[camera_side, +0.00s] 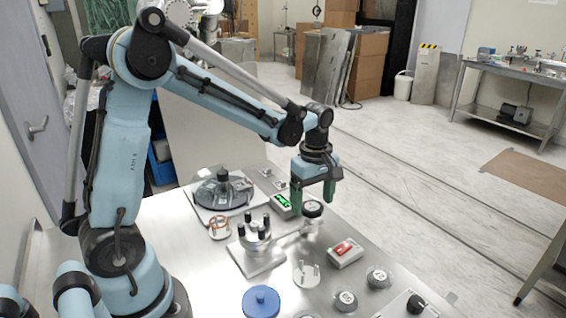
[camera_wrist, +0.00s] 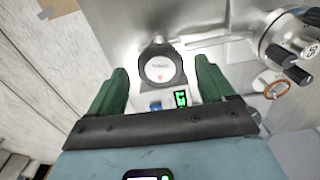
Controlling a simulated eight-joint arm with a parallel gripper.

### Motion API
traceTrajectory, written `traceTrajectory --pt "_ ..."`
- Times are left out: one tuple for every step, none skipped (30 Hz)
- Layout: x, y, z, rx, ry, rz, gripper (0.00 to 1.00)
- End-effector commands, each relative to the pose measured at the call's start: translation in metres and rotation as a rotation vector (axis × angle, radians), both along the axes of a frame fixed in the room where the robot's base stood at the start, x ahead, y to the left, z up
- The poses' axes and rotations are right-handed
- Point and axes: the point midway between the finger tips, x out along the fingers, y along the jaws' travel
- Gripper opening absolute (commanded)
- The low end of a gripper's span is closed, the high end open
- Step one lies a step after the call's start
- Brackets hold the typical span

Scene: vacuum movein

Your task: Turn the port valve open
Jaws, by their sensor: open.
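A steel fitting with several upright black-capped posts (camera_side: 255,233) stands on a square plate left of my gripper; it looks like a valve, but I cannot read any label. Its black-capped top also shows at the right of the wrist view (camera_wrist: 290,58). A pipe runs from it toward a round white-faced dial (camera_side: 312,208) with a dark rim. In the wrist view the dial (camera_wrist: 160,68) lies between my fingers, with a small red mark on its face. My gripper (camera_side: 313,194) points down above the dial, its green fingers open and empty; contact cannot be told.
A green-lit display box (camera_side: 282,206) sits just behind the dial. A red-topped box (camera_side: 345,252), a white flange (camera_side: 305,273), a blue knob (camera_side: 261,301) and a black-knobbed box (camera_side: 416,304) are nearer. A round chamber (camera_side: 222,191) stands at the back left.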

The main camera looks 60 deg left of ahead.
Motion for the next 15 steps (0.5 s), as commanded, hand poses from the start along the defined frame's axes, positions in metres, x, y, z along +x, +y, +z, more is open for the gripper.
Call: traceTrajectory --pt "0.0 0.0 0.007 0.0 0.0 0.0 0.82" --pt "0.0 0.0 0.012 0.0 0.0 0.0 0.82" --pt "-0.001 0.0 0.018 0.0 0.0 0.0 0.82" --pt "0.0 0.0 0.023 0.0 0.0 0.0 0.82" --pt "0.0 0.0 0.028 0.0 0.0 0.0 0.82" --pt "-0.001 0.0 0.036 0.0 0.0 0.0 0.82" --pt "-0.001 0.0 0.041 0.0 0.0 0.0 0.82" --pt "0.0 0.0 0.046 0.0 0.0 0.0 0.82" --pt "0.0 0.0 0.053 0.0 0.0 0.0 0.82" --pt "0.0 0.0 0.058 0.0 0.0 0.0 0.82" --pt "-0.001 0.0 0.063 0.0 0.0 0.0 0.82" --pt "0.0 0.0 0.07 0.0 0.0 0.0 0.82" --pt "0.0 0.0 0.075 0.0 0.0 0.0 0.82" --pt "0.0 0.0 0.079 0.0 0.0 0.0 0.82" --pt "0.0 0.0 0.085 0.0 0.0 0.0 0.82"
